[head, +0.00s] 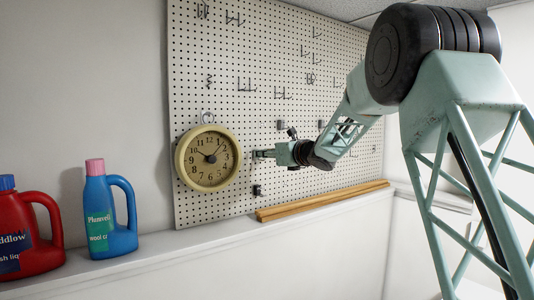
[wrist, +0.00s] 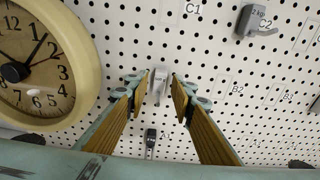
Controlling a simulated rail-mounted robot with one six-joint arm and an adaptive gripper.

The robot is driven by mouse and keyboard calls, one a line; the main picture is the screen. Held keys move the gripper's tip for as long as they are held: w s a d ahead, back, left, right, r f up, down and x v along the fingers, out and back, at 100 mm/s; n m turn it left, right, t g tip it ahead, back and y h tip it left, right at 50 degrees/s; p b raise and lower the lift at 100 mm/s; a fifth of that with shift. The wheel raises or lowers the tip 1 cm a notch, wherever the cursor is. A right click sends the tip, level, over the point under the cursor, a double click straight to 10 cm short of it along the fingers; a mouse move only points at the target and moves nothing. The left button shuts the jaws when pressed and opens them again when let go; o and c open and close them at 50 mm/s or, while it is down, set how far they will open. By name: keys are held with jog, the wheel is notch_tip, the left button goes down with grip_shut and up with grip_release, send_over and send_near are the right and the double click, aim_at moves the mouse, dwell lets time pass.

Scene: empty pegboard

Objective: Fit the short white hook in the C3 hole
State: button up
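A short pale hook (wrist: 159,80) shows in the wrist view between the two fingertips, close against the white pegboard (wrist: 120,25). My gripper (wrist: 161,88) is open around it, with a narrow gap visible beside the hook. Whether the hook is seated in a hole cannot be told. In the head view my gripper (head: 262,154) reaches left to the pegboard (head: 300,75), just right of the clock. The hook is too small to make out there. Labels C1 (wrist: 193,8) and B2 (wrist: 237,89) are readable in the wrist view; I cannot make out a C3 label.
A round clock (head: 208,158) hangs close to the left of my gripper. A grey hook marked 2 kg (wrist: 254,22) is at upper right, and a dark hook (wrist: 150,138) is below. Wooden strips (head: 320,201) and a blue bottle (head: 110,218) stand on the ledge.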

jog(key=shift+b+x, duration=0.3)
jog(key=shift+x, duration=1.3)
jog(key=shift+f, duration=0.1)
grip_shut()
jog(key=shift+b+v, duration=1.7)
dwell(0.9)
jog(key=shift+f+b+v, duration=0.2)
jog(key=shift+b+v, duration=0.5)
jog(key=shift+v, duration=0.25)
jog(key=shift+f+b+v, duration=0.25)
jog(key=shift+b+v, duration=0.45)
jog(key=shift+v, duration=0.25)
jog(key=shift+s+d, duration=0.1)
jog(key=shift+d, duration=0.05)
